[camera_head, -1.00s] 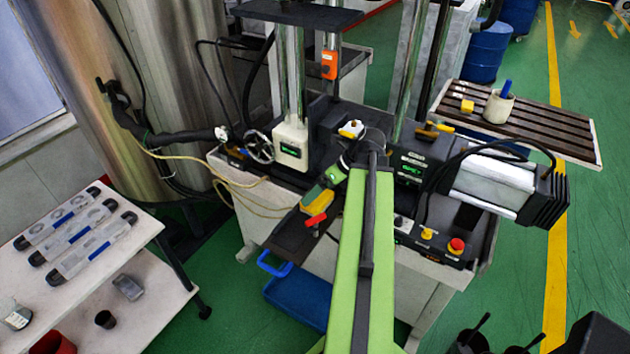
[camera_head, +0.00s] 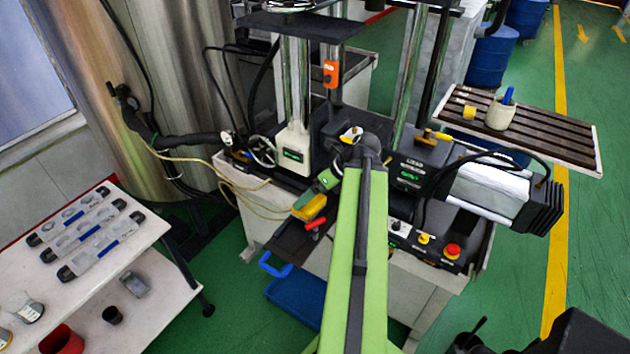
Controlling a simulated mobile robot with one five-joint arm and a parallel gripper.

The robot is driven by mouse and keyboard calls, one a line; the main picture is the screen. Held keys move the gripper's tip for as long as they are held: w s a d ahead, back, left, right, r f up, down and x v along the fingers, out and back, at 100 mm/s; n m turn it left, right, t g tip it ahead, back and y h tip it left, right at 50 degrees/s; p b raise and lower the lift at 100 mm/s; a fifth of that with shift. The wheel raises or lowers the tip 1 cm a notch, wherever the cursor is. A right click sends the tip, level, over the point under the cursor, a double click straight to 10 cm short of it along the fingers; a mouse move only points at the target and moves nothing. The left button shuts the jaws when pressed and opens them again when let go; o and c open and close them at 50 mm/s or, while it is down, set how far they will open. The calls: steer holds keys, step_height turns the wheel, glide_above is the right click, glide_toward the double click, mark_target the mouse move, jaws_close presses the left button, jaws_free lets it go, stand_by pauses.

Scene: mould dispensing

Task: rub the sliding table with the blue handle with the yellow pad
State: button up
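The sliding table (camera_head: 292,241) is a dark flat plate that juts out at the front left of the machine. Its blue handle (camera_head: 274,267) is at its lower left end. The yellow pad (camera_head: 310,207) is at the end of my arm, over the far part of the sliding table. My gripper (camera_head: 323,192) is at the pad, and the pad appears held in it. The fingers are small and partly hidden by the arm. I cannot tell whether the pad touches the plate.
A red lever (camera_head: 316,223) stands beside the pad. A machine column (camera_head: 294,100) rises behind. A white table (camera_head: 75,280) with several metal moulds is at the left. A slatted table (camera_head: 545,135) with a cup (camera_head: 500,114) and a yellow block (camera_head: 469,112) is at the right.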

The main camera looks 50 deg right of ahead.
steer(key=shift+r+p, duration=1.7)
steer(key=shift+r, duration=0.35)
steer(key=shift+d, duration=0.1)
steer(key=shift+f, duration=0.1)
